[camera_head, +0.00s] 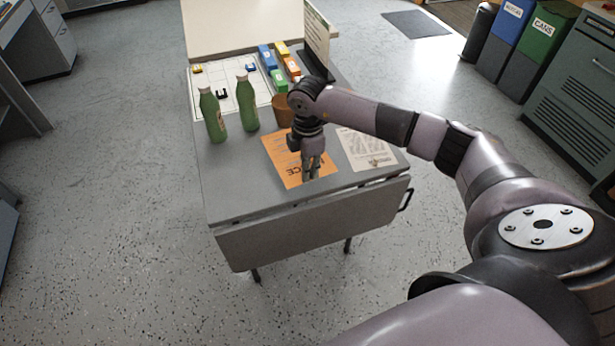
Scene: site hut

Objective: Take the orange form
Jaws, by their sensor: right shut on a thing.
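The orange form (284,165) is a sheet with dark print on the grey table (235,190), near its front edge. My right gripper (312,175) points down over the form's right part and is shut on it near the front edge. The gripper and wrist hide part of the sheet. The form appears to lie flat on the table. My left gripper is not in view.
A pale printed sheet (366,150) lies right of the form. Two green bottles (212,115) (247,103) stand at the left. A brown cup (283,110) stands behind the gripper. Coloured blocks (279,80) and a white board (232,104) are farther back. The table's front left is clear.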

